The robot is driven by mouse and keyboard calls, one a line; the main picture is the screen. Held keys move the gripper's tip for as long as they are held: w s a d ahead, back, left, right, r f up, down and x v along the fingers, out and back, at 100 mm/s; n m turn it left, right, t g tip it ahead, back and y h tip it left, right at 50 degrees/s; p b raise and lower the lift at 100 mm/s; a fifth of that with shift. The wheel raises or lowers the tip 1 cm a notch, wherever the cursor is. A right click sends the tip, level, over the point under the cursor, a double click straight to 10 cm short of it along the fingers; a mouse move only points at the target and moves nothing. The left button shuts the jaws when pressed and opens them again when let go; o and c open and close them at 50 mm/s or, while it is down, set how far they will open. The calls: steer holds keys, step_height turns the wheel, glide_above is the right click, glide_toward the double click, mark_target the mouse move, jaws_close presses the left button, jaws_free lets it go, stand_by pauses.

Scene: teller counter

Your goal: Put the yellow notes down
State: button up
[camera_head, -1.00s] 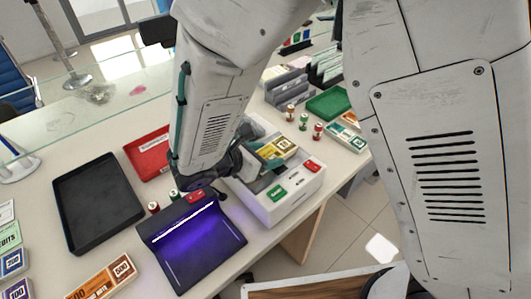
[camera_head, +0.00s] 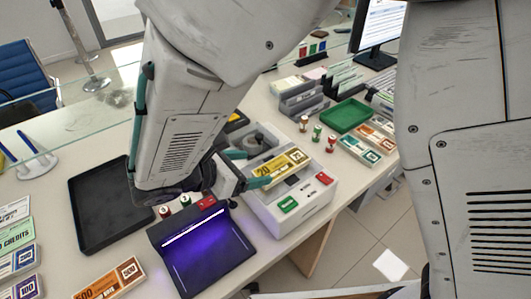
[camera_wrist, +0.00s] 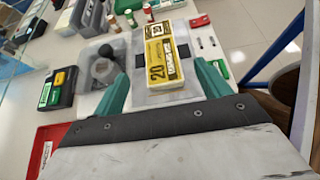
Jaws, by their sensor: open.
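The yellow notes (camera_head: 279,168) are a bundle marked 20, lying on top of the white counting machine (camera_head: 292,208). In the wrist view the yellow notes (camera_wrist: 165,60) lie lengthwise ahead of my gripper, on the grey top of the machine. My gripper (camera_head: 252,168) is at the machine's left side, beside the notes. In the wrist view its two teal fingers (camera_wrist: 164,90) are spread wide, with the near end of the notes between or just beyond them. I see no finger touching the notes.
A purple-lit black device (camera_head: 205,255) stands left of the machine, and an empty black tray (camera_head: 98,212) further left. A green tray (camera_head: 345,115) and more note bundles (camera_head: 360,150) are at the right. Small rolls (camera_head: 317,133) stand behind the machine. A red tray (camera_wrist: 50,143) shows lower left in the wrist view.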

steer(key=s+d+r+m+g+y, duration=0.25)
steer(key=d+r+m, duration=0.3)
steer(key=d, duration=0.35)
steer(key=s+d+r+m+g+y, duration=0.1)
steer(key=d+r+m+g, duration=0.35)
steer(key=d+m, duration=0.4)
steer(key=s+d+r+m+t+y, duration=0.1)
steer(key=s+d+r+m+y, duration=0.3)
steer(key=s+d+m, duration=0.6)
steer(key=shift+s+d+r+m+t+y, duration=0.3)
steer(key=shift+s+y, duration=0.35)
steer(key=shift+y, duration=0.7)
steer(key=shift+f, duration=0.1)
steer(key=shift+c, duration=0.4)
